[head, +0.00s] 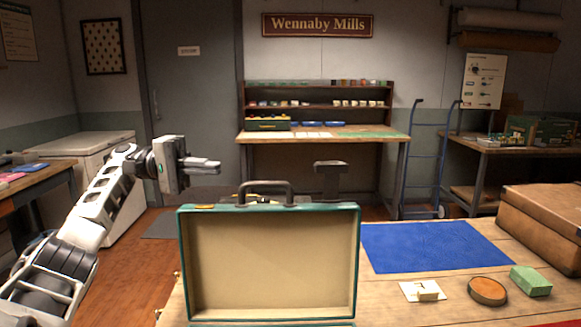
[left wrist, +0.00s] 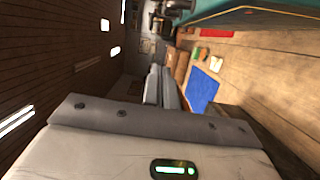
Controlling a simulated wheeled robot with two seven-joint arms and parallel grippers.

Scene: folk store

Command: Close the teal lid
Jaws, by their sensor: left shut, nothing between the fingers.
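The teal lid (head: 184,262) stands upright and open at the front of the table in the head view, its beige lining facing me. A dark handle (head: 266,187) is on its top edge. The lower part of the case is mostly below the picture. My left gripper (head: 212,163) is shut and empty, above and left of the lid's top left corner, apart from it. In the left wrist view the shut fingers (left wrist: 161,88) point into the room, and a teal edge of the case (left wrist: 245,20) shows at the top right. My right gripper is not in view.
On the table right of the lid are a blue cloth (head: 435,246), a white card with a small block (head: 424,291), a round brown item (head: 487,290), a green block (head: 530,281) and a large brown box (head: 545,225). A dark upright object (head: 331,178) shows behind the lid.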

